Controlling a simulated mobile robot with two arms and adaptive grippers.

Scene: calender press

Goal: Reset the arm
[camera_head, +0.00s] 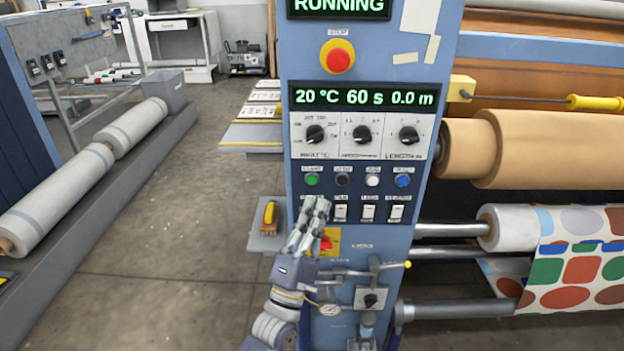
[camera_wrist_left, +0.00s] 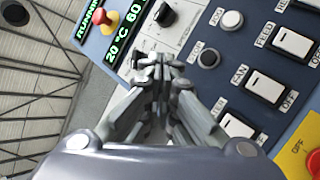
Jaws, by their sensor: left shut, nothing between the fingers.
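My left gripper (camera_head: 320,207) is in front of the lower part of the blue control panel (camera_head: 370,221), pointing up. Its fingers are shut with nothing between them, just below the row of round buttons. In the left wrist view the shut fingertips (camera_wrist_left: 160,62) cover part of the button row, and the green button is hidden there. In the head view the green button (camera_head: 312,180) shows just above the fingertips. I cannot tell whether the fingers touch the panel. My right gripper is in neither view.
The display (camera_head: 365,97) reads 20 °C, 60 s, 0.0 m, under a RUNNING sign (camera_head: 338,5). A red stop button (camera_head: 338,57) sits above three knobs. A gauge and valve (camera_head: 371,299) are low on the panel. Rollers with patterned fabric (camera_head: 580,270) are right. Open floor (camera_head: 180,230) lies left.

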